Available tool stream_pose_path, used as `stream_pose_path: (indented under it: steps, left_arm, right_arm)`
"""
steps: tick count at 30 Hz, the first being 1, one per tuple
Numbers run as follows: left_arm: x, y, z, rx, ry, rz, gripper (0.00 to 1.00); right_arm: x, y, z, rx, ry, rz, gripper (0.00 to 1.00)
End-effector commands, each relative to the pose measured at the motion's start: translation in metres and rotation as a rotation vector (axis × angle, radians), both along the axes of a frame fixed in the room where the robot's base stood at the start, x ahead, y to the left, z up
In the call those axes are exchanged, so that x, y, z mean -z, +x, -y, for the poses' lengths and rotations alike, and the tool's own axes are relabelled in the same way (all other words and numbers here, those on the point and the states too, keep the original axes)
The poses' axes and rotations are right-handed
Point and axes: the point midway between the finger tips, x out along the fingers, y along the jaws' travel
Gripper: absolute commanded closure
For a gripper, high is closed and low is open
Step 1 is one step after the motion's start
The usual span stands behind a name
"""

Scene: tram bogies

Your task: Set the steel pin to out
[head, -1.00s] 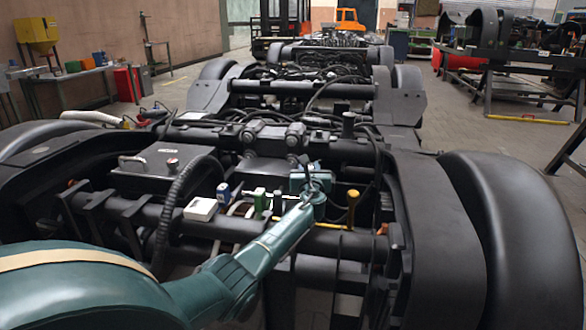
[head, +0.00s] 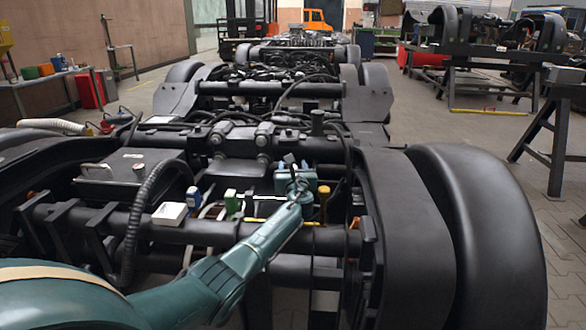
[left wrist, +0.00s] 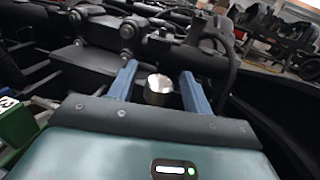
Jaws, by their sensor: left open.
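My left gripper (head: 292,166) reaches over the near crossbeam of the bogie in the head view, its arm coming from the lower left. In the left wrist view its two blue fingers (left wrist: 158,85) are apart. A short shiny steel cylinder, which looks like the steel pin (left wrist: 158,89), shows between the fingers with its round end facing up. I cannot tell whether the fingers touch it; there seems to be a gap on both sides. My right gripper is not in view.
A yellow-handled part (head: 323,201) stands just right of the gripper. A black ribbed hose (head: 140,215) curves nearby. A large black wheel cover (head: 470,230) stands at the right.

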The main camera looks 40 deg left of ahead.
Motion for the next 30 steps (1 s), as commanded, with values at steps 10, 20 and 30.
stream_pose_path:
  steps: [10, 20, 30]
  left_arm:
    - [-0.049, 0.0, -0.001, -0.001, 0.0, 0.004, 0.5]
    - [-0.097, 0.0, 0.0, 0.001, 0.001, 0.001, 0.5]
    - [-0.1, 0.0, 0.0, 0.0, 0.0, 0.0, 0.5]
  right_arm:
    - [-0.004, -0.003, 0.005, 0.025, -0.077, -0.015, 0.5]
    - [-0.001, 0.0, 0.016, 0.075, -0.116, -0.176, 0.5]
    - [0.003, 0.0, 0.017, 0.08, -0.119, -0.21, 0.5]
